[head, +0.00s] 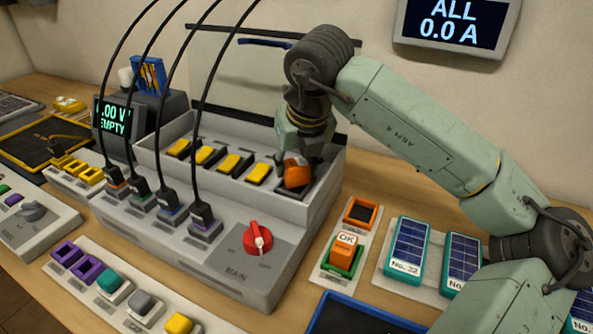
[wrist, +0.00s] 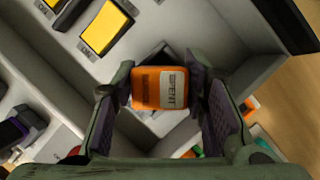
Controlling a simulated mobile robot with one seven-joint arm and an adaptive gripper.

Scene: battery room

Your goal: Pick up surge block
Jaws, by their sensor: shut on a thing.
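An orange surge block (wrist: 159,88) with a label that seems to read SPENT is between the fingers of my gripper (wrist: 166,92) in the wrist view. The fingers press on its two sides. In the head view this block (head: 297,172) is at the right end of the grey cabinet's recessed row, under my gripper (head: 299,160). A dark slot (wrist: 152,52) shows partly behind it; I cannot tell whether the block is clear of it. A second orange block (head: 343,249), marked OK, stands in a green-edged holder right of the cabinet.
Several yellow blocks (head: 229,163) line the recess of the grey cabinet (head: 325,190), whose walls surround my gripper. Black cables rise from plugs (head: 203,220) in front. A red MAIN knob (head: 258,238) and an empty orange-edged socket (head: 360,212) are nearby.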

